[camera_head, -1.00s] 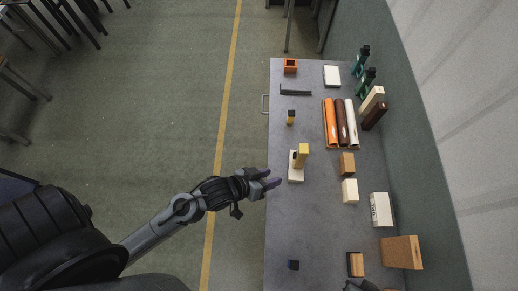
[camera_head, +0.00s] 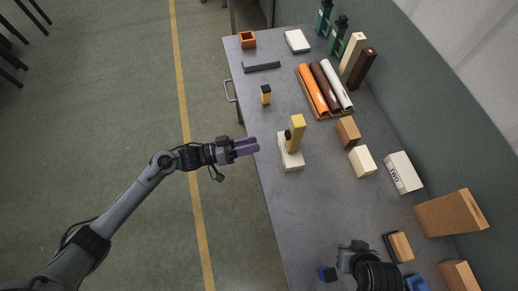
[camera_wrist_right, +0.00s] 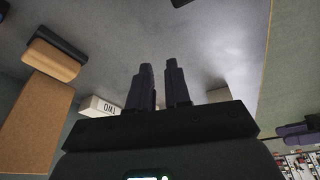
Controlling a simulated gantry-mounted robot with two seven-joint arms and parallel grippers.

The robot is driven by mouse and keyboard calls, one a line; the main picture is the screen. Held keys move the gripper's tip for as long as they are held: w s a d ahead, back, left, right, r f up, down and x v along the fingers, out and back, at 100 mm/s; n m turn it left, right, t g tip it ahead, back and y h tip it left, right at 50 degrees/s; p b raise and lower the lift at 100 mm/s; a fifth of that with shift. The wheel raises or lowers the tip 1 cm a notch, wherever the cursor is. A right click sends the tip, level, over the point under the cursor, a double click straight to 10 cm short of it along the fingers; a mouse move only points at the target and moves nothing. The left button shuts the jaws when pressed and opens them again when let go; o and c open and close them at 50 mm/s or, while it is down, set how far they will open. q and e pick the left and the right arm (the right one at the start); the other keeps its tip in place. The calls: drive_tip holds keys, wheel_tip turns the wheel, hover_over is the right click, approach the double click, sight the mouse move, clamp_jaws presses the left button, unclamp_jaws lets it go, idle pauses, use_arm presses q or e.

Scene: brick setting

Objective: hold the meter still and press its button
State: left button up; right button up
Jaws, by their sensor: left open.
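A yellow upright block, which looks like the meter (camera_head: 297,131), stands on a pale base (camera_head: 291,161) near the table's left edge in the head view. A dark round part shows on its left side; I cannot tell whether this is the button. My left gripper (camera_head: 246,147) is open and empty, just left of the meter and apart from it, its purple fingers pointing toward it. My right gripper (camera_head: 355,250) is over the near part of the table, well away from the meter. In the right wrist view its dark fingers (camera_wrist_right: 159,82) stand a little apart with nothing between them.
A small yellow-and-black piece (camera_head: 265,95) stands beyond the meter. Orange, brown and white rolls (camera_head: 325,88) lie behind it. Wooden blocks (camera_head: 348,131) and a white box (camera_head: 403,172) are to the right. The table's middle front is clear.

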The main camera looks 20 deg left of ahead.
drive_tip(key=o, duration=0.5)
drive_tip(key=shift+w, duration=0.3)
drive_tip(key=shift+c, duration=0.2)
drive_tip(key=o, duration=0.5)
drive_tip(key=w+t, duration=0.1)
drive_tip(key=w+a+t, duration=0.1)
drive_tip(key=w, duration=0.1)
drive_tip(key=shift+w+a+f+y, duration=0.1)
drive_tip(key=shift+w+f+y, duration=0.05)
drive_tip(key=shift+y, duration=0.15)
drive_tip(key=shift+c, duration=0.2)
drive_tip(key=n+t+y, duration=0.4)
drive_tip(key=t+y, duration=0.2)
drive_tip(key=t, duration=0.1)
approach(296, 144)
drive_tip(key=w, duration=0.2)
drive_tip(key=x, duration=0.7)
drive_tip(key=a+x, duration=0.1)
drive_tip(key=x, duration=0.2)
drive_tip(key=shift+a+f, duration=0.1)
drive_tip(key=shift+f, duration=0.05)
